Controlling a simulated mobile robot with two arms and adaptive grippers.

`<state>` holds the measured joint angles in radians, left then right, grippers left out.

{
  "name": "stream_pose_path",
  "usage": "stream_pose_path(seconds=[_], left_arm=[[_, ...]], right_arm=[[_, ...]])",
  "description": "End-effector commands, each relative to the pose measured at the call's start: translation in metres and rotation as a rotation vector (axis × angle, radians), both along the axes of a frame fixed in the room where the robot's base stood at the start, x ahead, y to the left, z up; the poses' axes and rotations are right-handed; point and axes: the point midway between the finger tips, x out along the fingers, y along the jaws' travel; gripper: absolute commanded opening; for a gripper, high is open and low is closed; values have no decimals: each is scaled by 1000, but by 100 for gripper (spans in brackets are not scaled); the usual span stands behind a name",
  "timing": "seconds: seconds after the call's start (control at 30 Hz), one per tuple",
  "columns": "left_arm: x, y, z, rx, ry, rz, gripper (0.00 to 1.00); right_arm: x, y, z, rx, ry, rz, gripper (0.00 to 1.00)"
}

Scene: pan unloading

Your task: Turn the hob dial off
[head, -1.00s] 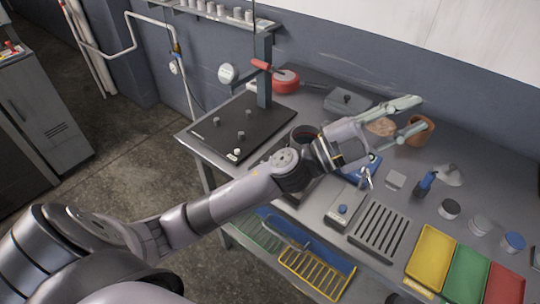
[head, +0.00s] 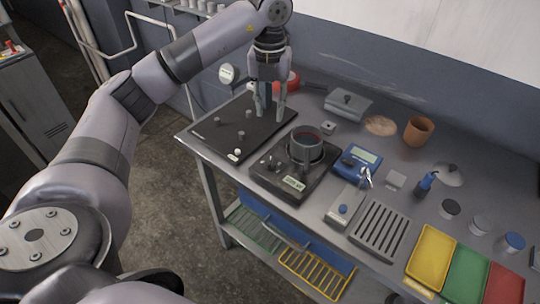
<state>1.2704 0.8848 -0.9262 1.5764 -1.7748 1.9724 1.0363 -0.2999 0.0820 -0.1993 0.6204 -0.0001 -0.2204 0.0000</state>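The hob appears to be the dark box (head: 268,183) on the bench, with a small lit display (head: 293,183) on its front. Small dark knobs (head: 272,163) sit on its left part; their setting is too small to read. A dark round pan or pot (head: 307,147) stands on its back right part. My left gripper (head: 269,113) points down over the black board, behind and left of the hob. Its two fingers are apart with nothing seen between them, and it is clear of the knobs. My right gripper is not in view.
The black board (head: 215,135) carries several small pegs and a post. A red pan (head: 292,80), a grey lidded box (head: 348,103) and a brown pot (head: 418,131) stand behind. A blue device (head: 358,160) and a slotted grey rack (head: 380,232) are right of the hob.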

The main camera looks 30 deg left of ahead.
Motion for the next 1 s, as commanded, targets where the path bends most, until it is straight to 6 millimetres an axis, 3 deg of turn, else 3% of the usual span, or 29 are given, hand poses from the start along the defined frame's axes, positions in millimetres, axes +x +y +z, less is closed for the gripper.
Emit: stream_pose_path(seconds=[0.17, 0.7, 1.0], left_arm=[[-2, 1, -24, 4, 8, 0, 29], [-2, -1, -137, 0, 7, -2, 29], [0, -1, -169, 0, 2, -4, 29]], right_arm=[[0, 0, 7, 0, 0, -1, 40], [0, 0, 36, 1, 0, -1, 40], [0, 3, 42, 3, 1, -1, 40]])
